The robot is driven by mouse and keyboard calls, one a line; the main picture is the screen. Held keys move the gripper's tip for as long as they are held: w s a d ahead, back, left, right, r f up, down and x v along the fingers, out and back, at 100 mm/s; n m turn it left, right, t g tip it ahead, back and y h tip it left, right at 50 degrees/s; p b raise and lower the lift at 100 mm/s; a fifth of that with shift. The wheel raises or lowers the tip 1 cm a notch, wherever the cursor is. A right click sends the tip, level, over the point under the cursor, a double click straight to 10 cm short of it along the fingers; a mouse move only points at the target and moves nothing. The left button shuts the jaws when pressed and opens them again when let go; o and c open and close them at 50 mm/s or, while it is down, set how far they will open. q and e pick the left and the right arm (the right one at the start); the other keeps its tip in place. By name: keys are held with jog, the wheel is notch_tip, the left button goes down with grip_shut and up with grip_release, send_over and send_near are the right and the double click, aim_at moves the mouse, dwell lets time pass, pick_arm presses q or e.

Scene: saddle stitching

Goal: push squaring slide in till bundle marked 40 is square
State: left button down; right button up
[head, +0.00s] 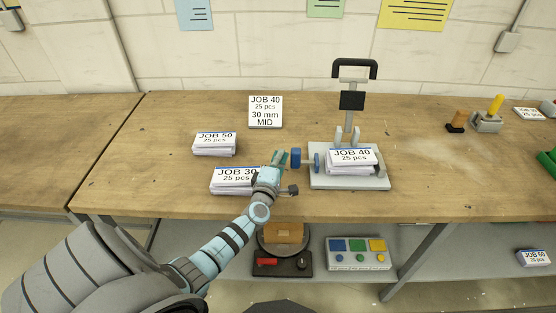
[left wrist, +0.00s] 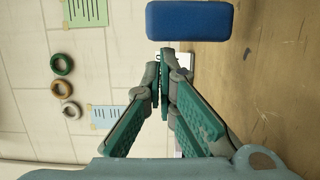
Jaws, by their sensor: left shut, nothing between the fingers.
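The bundle marked JOB 40 (head: 352,168) lies on the grey base plate (head: 372,184) of the stitching device. Its lower sheets look uneven at the edges. The squaring slide appears as a blue block (head: 296,158) left of the plate, with a blue round piece (head: 317,162) between it and the bundle. My left gripper (head: 281,158) is shut and empty just left of the blue block. In the left wrist view the blue block (left wrist: 190,20) lies just beyond the closed fingertips (left wrist: 166,54); I cannot tell whether they touch. My right gripper is out of view.
Bundles marked JOB 50 (head: 214,144) and JOB 30 (head: 232,181) lie to the left, JOB 30 close to my left wrist. A sign (head: 265,111) reads JOB 40, 30 mm, MID. The device's upright (head: 352,100) rises behind the bundle.

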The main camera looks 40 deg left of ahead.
aim_at(299, 156)
pick_arm(q)
jog(key=shift+d+r, duration=0.1)
jog(key=w+d, duration=0.1)
jog(key=d, duration=0.1)
jog(key=w+d, duration=0.2)
jog(key=shift+w+d, duration=0.15)
dwell(0.3)
